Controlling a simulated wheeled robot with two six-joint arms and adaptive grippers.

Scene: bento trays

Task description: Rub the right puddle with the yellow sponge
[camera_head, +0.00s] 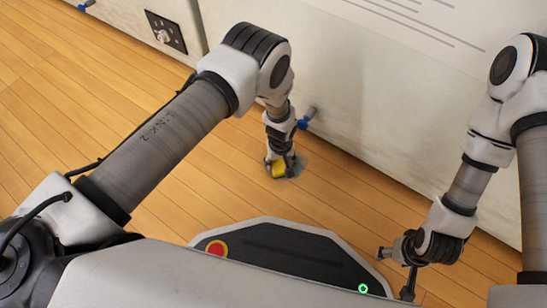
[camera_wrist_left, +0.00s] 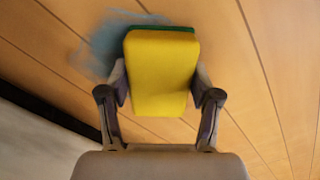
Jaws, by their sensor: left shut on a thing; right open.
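The yellow sponge (camera_wrist_left: 160,72) has a green layer along its far edge. My left gripper (camera_wrist_left: 162,88) is shut on it, one finger on each side. In the head view the sponge (camera_head: 278,170) is down at the wooden floor near the white wall. I cannot tell whether the sponge touches the floor. My right gripper (camera_head: 398,272) is open and empty at the lower right.
A white wall or cabinet (camera_head: 390,110) stands close behind the left gripper. A dark panel with a knob (camera_head: 165,34) is at the upper left. My own base with a red button is in front. The wooden floor (camera_head: 60,100) at left is clear.

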